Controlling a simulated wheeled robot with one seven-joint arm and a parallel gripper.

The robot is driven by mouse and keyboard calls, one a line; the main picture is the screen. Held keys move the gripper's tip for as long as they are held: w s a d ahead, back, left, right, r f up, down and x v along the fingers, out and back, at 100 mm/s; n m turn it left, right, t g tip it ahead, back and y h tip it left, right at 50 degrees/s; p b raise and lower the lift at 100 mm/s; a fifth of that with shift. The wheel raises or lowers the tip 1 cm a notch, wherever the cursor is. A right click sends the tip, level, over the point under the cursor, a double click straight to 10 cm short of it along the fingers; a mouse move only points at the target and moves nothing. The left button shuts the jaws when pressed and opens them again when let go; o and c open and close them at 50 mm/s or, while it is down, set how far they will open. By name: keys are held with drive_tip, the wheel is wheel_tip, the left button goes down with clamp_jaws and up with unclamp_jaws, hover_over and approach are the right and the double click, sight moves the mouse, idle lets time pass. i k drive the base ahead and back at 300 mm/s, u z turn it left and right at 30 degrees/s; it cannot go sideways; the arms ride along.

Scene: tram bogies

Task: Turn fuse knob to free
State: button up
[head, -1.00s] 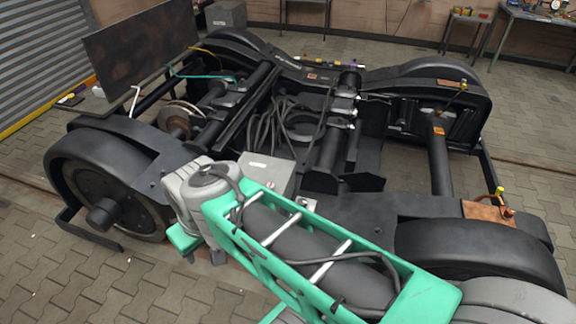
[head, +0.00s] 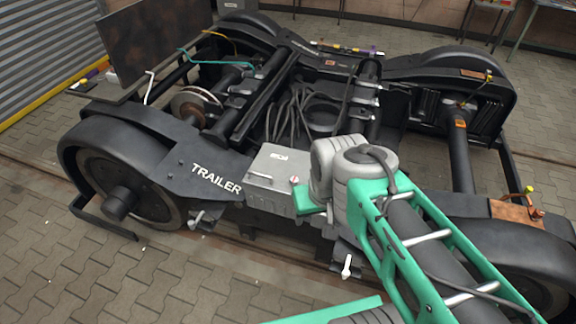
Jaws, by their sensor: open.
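A light grey metal box (head: 270,168) sits on the near side frame of the bogie, with a white label on its lid and a slot-like handle at its front. A small red and white knob (head: 294,180), likely the fuse knob, is at its right front corner; its setting is too small to read. My green and grey arm crosses the right of the head view, with its grey joint just right of the knob. My gripper is not visible in this view.
Two light-handled levers hang below the side frame, one on the left (head: 198,218) and one right of centre (head: 347,266). A dark upright panel (head: 155,42) stands at the back left. Paved floor (head: 60,270) is clear at the front left.

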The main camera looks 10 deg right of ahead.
sight(294, 181)
drive_tip(key=k, duration=0.35)
drive_tip(key=u, duration=1.15)
drive_tip(key=i, duration=0.65)
drive_tip(key=u, duration=0.5)
